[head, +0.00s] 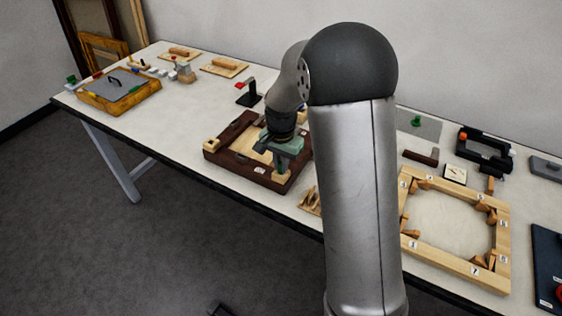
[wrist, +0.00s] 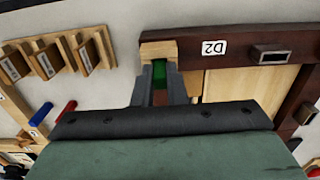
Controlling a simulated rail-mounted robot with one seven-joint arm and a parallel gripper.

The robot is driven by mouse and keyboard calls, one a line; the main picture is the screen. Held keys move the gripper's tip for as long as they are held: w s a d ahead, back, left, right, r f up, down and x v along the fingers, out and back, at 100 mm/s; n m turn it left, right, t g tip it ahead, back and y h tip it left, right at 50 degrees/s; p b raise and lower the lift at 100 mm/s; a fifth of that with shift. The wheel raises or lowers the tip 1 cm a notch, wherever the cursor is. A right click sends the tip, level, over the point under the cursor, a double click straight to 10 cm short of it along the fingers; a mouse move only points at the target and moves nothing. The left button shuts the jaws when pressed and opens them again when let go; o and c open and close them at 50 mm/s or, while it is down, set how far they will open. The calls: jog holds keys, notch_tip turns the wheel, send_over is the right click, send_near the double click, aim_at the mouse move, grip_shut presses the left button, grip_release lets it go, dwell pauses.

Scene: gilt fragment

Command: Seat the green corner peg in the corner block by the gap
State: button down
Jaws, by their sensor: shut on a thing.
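My gripper (wrist: 157,92) is shut on the green corner peg (wrist: 160,72), which shows as a narrow green strip between the two grey fingers in the wrist view. The peg's upper end meets the edge of a pale wooden corner block (wrist: 158,50). I cannot tell whether it is in the block or only above it. The block sits at a corner of a dark brown frame (wrist: 228,47), beside the label D2. In the head view my gripper (head: 283,163) is over the near right corner of the dark frame (head: 228,159); the peg cannot be made out there.
A pale octagonal-opening wooden frame (head: 433,257) with numbered labels lies to the right. A black stand with a red top (head: 248,94) is behind the dark frame. A yellow-wood box with a grey lid (head: 120,86) is at far left. A small wooden piece (head: 310,201) lies near the front edge.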

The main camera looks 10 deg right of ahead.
jog(key=shift+f, duration=0.1)
jog(key=c, duration=1.5)
grip_release()
notch_tip(320, 180, up, 12)
jog(key=b, duration=0.2)
jog(key=s+f+n, duration=0.1)
jog(key=s+n, duration=0.2)
jog(key=s, duration=0.6)
jog(key=s+f+n, duration=0.1)
jog(key=s+n, duration=0.2)
jog(key=s, duration=0.6)
jog(key=s+f+n, duration=0.1)
jog(key=s+n, duration=0.1)
jog(key=s, duration=0.7)
jog(key=shift+f+n+t, duration=0.35)
jog(key=shift+n+t, duration=0.05)
